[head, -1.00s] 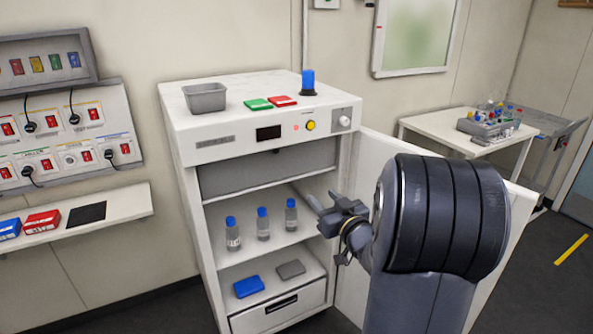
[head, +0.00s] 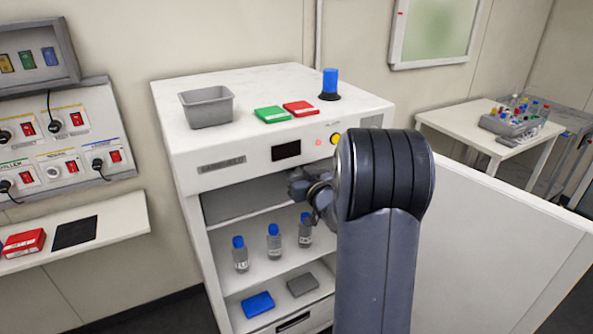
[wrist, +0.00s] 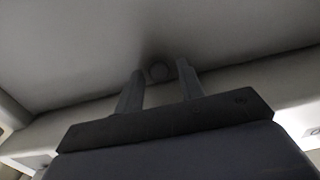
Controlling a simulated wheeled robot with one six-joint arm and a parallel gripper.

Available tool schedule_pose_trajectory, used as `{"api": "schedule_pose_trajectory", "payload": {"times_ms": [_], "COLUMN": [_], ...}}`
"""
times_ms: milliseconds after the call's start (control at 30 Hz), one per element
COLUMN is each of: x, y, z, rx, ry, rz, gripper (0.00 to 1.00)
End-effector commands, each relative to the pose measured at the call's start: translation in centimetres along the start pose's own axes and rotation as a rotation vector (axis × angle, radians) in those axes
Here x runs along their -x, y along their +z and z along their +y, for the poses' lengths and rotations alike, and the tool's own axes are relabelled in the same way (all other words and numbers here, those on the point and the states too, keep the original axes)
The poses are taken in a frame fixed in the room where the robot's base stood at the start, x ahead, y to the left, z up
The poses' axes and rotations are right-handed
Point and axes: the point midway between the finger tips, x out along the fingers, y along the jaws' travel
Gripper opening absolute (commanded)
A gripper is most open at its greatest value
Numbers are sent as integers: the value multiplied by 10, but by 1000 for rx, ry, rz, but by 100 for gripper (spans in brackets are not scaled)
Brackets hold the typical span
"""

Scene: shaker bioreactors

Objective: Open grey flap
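The grey flap (head: 240,200) is a flat panel across the upper opening of the white cabinet, below its control strip. It hangs down and looks closed. My gripper (wrist: 160,68) is in front of the flap; in the head view my arm hides the flap's right part. In the wrist view the grey flap (wrist: 90,55) fills the upper picture. A small round knob (wrist: 158,71) shows between my two fingertips. The fingers are apart, one on each side of the knob; I cannot tell whether they touch it.
Bottles with blue caps (head: 274,243) stand on the shelf below the flap. A blue box (head: 257,304) and a grey box (head: 303,285) lie lower down. The open white cabinet door (head: 490,255) stands to the right of my arm.

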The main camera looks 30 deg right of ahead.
Motion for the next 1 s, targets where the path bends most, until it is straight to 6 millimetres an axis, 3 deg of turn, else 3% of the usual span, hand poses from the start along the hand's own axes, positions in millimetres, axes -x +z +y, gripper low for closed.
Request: {"api": "schedule_pose_trajectory", "payload": {"times_ms": [433,1000], "x": [0,2], "y": [0,6], "z": [0,0], "rx": [0,0], "ry": [0,1], "rz": [0,28], "gripper": [0,0]}}
